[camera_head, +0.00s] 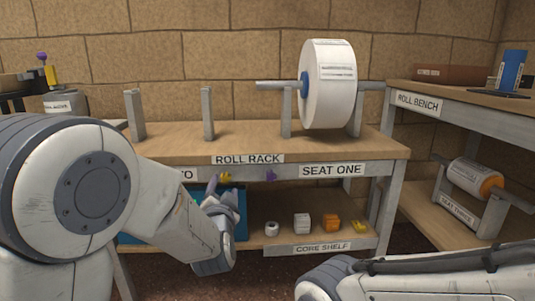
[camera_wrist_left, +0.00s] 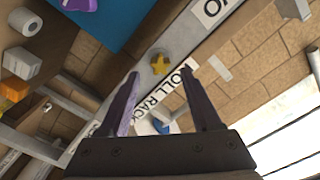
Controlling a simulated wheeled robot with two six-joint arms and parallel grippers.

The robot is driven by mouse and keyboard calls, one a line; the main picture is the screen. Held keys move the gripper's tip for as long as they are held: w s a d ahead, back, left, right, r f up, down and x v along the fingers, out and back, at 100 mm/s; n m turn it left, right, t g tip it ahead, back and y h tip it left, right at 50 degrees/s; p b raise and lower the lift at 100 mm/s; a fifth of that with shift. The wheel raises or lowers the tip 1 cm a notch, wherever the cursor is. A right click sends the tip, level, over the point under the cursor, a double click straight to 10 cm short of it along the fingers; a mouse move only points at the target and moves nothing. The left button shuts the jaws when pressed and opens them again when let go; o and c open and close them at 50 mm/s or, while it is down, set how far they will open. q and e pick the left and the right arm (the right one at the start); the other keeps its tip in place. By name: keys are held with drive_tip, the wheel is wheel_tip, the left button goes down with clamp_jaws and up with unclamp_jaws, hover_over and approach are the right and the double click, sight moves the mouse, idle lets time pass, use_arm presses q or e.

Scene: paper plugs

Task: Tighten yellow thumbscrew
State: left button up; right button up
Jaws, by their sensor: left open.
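In the left wrist view the yellow thumbscrew (camera_wrist_left: 160,62) is a star-shaped knob on the grey rail, seen just beyond the gap between my fingers. My left gripper (camera_wrist_left: 159,73) is open and empty; no contact with the knob shows. In the head view my left gripper (camera_head: 220,193) is just below the yellow thumbscrew, partly hidden by its own wrist. My right arm shows at the lower right; its gripper is out of the picture.
A purple thumbscrew (camera_head: 271,175) is on the same rail to the right. A large white roll (camera_head: 329,85) rests on seat one. A blue bin (camera_head: 126,239) and several small cores stand on the core shelf (camera_head: 322,248). The roll bench (camera_head: 455,119) is at right.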

sight(226, 180)
use_arm(q)
drive_tip(key=shift+w+a+p, duration=0.15)
drive_tip(key=shift+w+p, duration=0.2)
drive_tip(key=shift+w, duration=1.65)
clamp_jaws()
